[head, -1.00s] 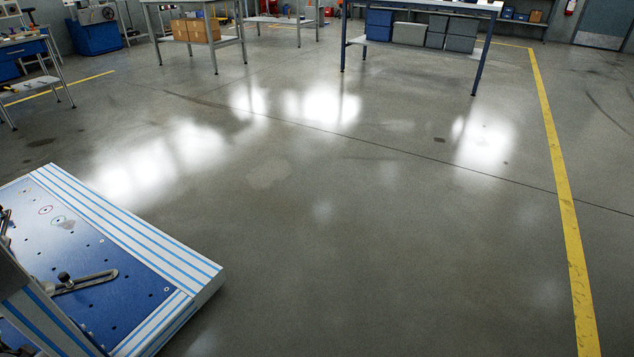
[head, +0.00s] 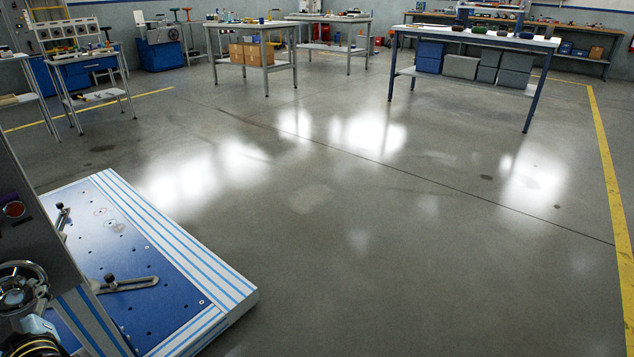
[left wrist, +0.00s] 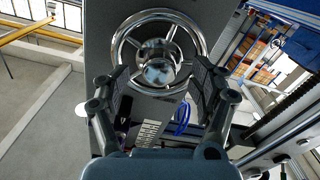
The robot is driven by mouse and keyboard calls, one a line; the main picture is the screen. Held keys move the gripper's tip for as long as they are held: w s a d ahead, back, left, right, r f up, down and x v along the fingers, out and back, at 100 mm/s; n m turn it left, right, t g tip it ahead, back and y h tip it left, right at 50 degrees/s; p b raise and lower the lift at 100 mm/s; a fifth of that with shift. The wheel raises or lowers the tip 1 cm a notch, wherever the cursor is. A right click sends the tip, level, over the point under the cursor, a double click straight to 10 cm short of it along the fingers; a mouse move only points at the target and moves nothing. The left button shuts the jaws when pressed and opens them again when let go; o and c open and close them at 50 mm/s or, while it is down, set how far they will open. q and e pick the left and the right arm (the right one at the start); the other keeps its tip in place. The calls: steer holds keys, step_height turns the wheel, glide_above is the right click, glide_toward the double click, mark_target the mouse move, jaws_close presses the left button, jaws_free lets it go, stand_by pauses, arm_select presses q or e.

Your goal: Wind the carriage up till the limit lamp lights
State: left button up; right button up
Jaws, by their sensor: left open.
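A chrome spoked handwheel (left wrist: 158,50) on a dark grey housing fills the upper middle of the left wrist view. It also shows at the left edge of the head view (head: 20,287). My left gripper (left wrist: 162,84) is open, its two dark fingers at either side of the wheel's lower half, with the hub between and beyond them. Whether a finger touches the rim, I cannot tell. I cannot identify the carriage. My right gripper is out of view.
The machine's blue-and-white base (head: 150,255), with slotted clamps on it, stands on the floor at lower left. Open grey floor (head: 380,270) lies to its right. Worktables (head: 475,40) stand further back, and a yellow floor line (head: 610,180) runs along the right.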

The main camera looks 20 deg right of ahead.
arm_select(q)
steer(key=shift+p+v, duration=0.4)
steer(key=shift+v, duration=1)
steer(key=shift+f, duration=0.1)
steer(key=shift+f+n+b, duration=0.1)
steer(key=shift+n+b, duration=0.25)
steer(key=shift+n, duration=0.45)
steer(key=n+b, duration=0.1)
steer(key=n, duration=0.3)
steer(key=shift+n+b, duration=0.5)
steer(key=shift+n, duration=0.8)
steer(key=shift+w, duration=0.1)
